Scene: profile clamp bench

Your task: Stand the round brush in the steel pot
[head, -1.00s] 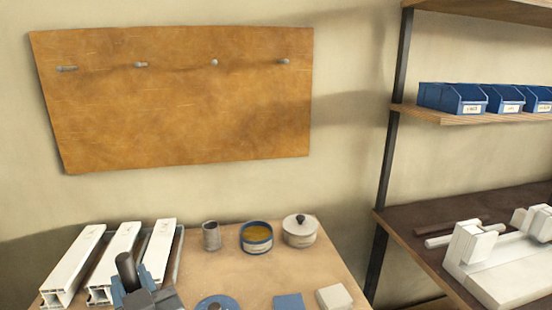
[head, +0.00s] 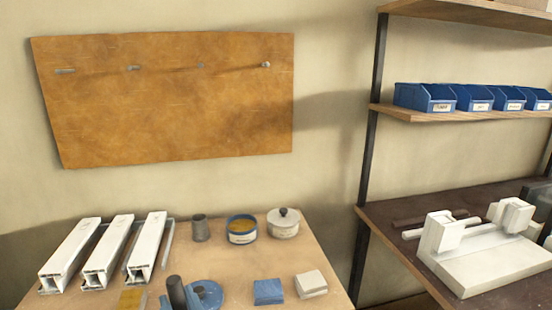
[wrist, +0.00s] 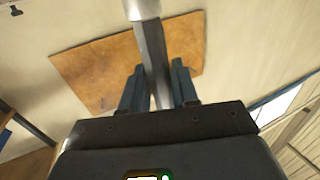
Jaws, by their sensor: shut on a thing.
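The steel pot (head: 200,228) is a small grey cylinder standing upright at the back of the bench, beside the white profiles. My gripper (wrist: 158,75) is shut on the round brush (wrist: 152,45), whose dark grey handle runs between the blue fingers to a pale metal collar at the top edge of the wrist view. The brush's far end is outside that view. In the head view, the dark handle (head: 176,292) pokes up at the bottom edge, in front of and apart from the pot. Most of the gripper is cut off there.
White profiles (head: 108,250) lie left of the pot. A blue-rimmed tin (head: 242,230) and a lidded pot (head: 284,224) stand to its right. A blue lid (head: 206,294), blue block (head: 268,291) and pale block (head: 311,284) lie nearer. The bench middle is clear.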

